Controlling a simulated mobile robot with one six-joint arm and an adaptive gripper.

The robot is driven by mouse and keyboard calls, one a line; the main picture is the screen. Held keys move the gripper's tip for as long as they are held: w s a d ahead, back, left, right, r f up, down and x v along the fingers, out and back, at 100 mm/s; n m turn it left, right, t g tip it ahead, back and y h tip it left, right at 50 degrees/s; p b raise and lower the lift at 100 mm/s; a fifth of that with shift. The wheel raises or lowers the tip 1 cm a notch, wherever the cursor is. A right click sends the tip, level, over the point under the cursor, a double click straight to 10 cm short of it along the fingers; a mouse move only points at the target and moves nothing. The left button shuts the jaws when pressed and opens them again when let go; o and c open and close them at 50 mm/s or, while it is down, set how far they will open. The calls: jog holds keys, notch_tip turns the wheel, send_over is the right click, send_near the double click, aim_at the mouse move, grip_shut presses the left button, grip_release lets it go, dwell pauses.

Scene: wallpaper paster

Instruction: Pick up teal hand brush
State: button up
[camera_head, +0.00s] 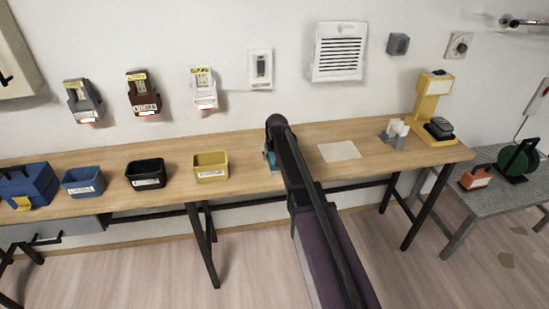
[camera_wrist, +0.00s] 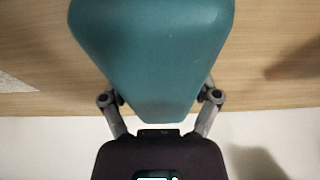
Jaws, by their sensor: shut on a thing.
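The teal hand brush (camera_wrist: 152,50) fills the upper middle of the wrist view, close to the camera. My gripper (camera_wrist: 160,98) has a finger on each side of its narrow lower end and is shut on it. The fingertips are partly hidden by the brush. In the head view a small teal part of the brush (camera_head: 271,161) shows at the left of my arm's end, over the wooden table (camera_head: 240,143). My arm hides the rest of it and the gripper there. I cannot tell whether the brush touches the table.
On the table, a yellow bin (camera_head: 210,173), a black bin (camera_head: 146,180) and a blue bin (camera_head: 84,187) stand left of my arm. A pale sheet (camera_head: 340,151), a small grey holder (camera_head: 395,139) and a yellow stand (camera_head: 430,100) are to the right. Dispensers hang on the wall behind.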

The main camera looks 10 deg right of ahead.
jog(key=shift+r, duration=0.1)
notch_tip(320, 180, up, 3)
jog(key=p, duration=0.3)
jog(key=shift+f, duration=0.2)
jog(key=s+d, duration=0.3)
jog(key=d, duration=0.1)
jog(key=s+d+r+p, duration=0.1)
jog(key=s+d, duration=0.2)
jog(key=d, duration=0.1)
jog(key=s+d+r+p, duration=0.1)
jog(key=s+d, duration=0.2)
jog(key=d, duration=0.2)
jog(key=shift+d, duration=0.1)
jog(key=o, duration=0.6)
jog(key=shift+c, duration=0.2)
jog(key=c, duration=0.5)
jog(key=shift+d, duration=0.1)
